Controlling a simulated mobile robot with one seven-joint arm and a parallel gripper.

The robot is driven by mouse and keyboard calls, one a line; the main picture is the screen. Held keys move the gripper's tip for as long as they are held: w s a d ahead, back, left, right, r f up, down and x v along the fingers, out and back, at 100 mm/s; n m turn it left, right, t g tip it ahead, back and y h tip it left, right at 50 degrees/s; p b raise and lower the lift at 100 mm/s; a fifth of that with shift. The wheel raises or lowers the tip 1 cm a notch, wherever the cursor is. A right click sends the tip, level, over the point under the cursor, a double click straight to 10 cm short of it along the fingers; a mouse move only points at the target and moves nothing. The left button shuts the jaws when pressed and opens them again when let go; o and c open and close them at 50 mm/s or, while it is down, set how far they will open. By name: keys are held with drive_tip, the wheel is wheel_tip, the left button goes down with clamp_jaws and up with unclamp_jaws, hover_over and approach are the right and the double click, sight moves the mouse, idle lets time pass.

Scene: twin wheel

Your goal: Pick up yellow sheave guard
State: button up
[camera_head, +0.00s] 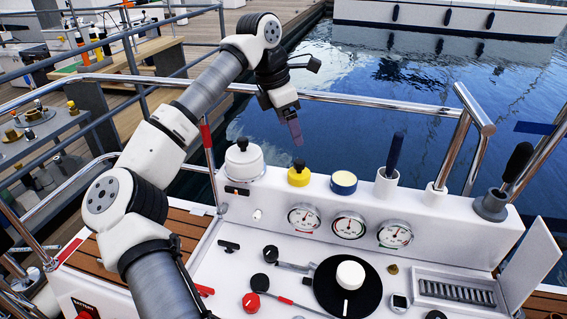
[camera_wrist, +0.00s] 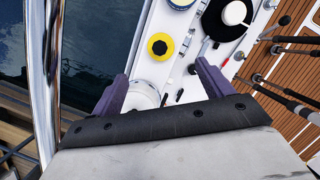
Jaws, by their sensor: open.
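A yellow guard (camera_head: 298,176) with a black knob on top stands on the white ledge of the console, between a white round drum (camera_head: 243,162) and a blue-and-cream round piece (camera_head: 343,182). In the wrist view the guard (camera_wrist: 160,46) shows from above as a yellow ring with a dark centre. My gripper (camera_head: 295,134) hangs above the ledge, pointing down, just above the guard and apart from it. In the wrist view my gripper (camera_wrist: 160,88) has its two purple fingers wide apart with nothing between them at the tips. The guard lies beyond the fingertips.
Blue-handled (camera_head: 395,152) and black-handled (camera_head: 518,162) levers stand upright along the ledge to the right. Three gauges (camera_head: 348,226) face the front. A steel rail (camera_head: 350,101) runs behind the ledge, with water beyond. A black disc (camera_head: 325,285) with a white knob lies on the console.

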sight(299, 161)
drive_tip(key=p+x, duration=0.1)
drive_tip(key=x, duration=0.7)
drive_tip(key=shift+a+f, duration=0.1)
drive_tip(key=shift+f, duration=0.15)
drive_tip(key=shift+p+x, duration=1.3)
drive_tip(key=shift+x, duration=1.4)
drive_tip(key=c, duration=1)
